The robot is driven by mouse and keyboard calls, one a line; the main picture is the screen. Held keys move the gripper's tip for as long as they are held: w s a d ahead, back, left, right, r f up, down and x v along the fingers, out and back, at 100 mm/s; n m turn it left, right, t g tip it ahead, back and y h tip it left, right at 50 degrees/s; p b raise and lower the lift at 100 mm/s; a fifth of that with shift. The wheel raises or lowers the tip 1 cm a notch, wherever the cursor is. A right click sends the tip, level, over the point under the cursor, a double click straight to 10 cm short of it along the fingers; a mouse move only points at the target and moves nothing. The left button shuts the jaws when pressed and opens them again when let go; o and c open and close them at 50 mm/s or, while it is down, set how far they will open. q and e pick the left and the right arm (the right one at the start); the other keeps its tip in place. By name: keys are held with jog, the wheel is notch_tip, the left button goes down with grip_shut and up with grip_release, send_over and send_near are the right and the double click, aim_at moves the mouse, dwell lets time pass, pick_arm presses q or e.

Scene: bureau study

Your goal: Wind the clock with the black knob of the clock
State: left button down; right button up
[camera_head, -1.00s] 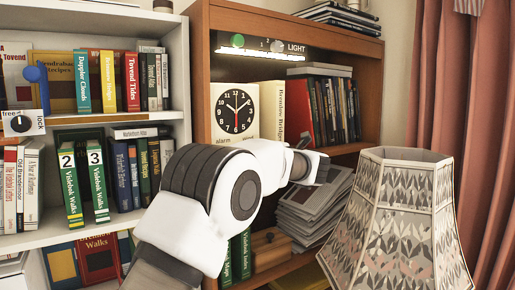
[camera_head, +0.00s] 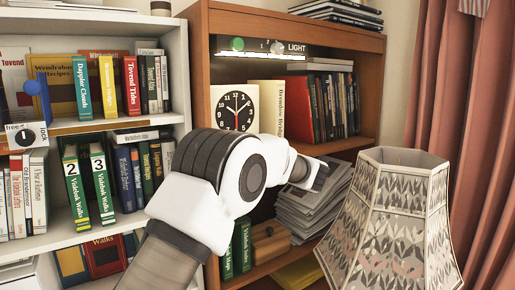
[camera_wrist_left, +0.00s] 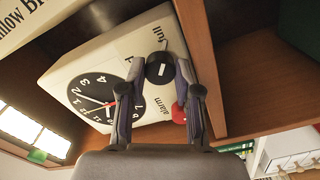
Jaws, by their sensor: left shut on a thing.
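The white clock (camera_head: 221,95) with a black dial stands on the brown bookcase's shelf under a light. Its lower part is hidden behind my left arm in the head view. The left wrist view shows the clock (camera_wrist_left: 140,50) tilted in the picture, with its black knob (camera_wrist_left: 158,69) beside the word "full" and a red knob (camera_wrist_left: 179,113) near the word "alarm". My left gripper (camera_wrist_left: 159,66) is shut on the black knob, with one finger on each side of it. The gripper's fingers are hidden in the head view. My right gripper is in neither view.
Books (camera_head: 330,105) stand right of the clock. A patterned lampshade (camera_head: 400,225) stands close at the front right. A stack of papers (camera_head: 310,210) lies on the shelf below. A white bookcase (camera_head: 160,120) is on the left.

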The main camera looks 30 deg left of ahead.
pick_arm(q)
jog(key=shift+r+m, duration=0.15)
jog(key=shift+m, duration=3.05)
jog(key=c, duration=0.8)
grip_release()
jog(key=shift+f, duration=0.2)
jog(key=v, duration=1.1)
jog(key=shift+d, duration=0.45)
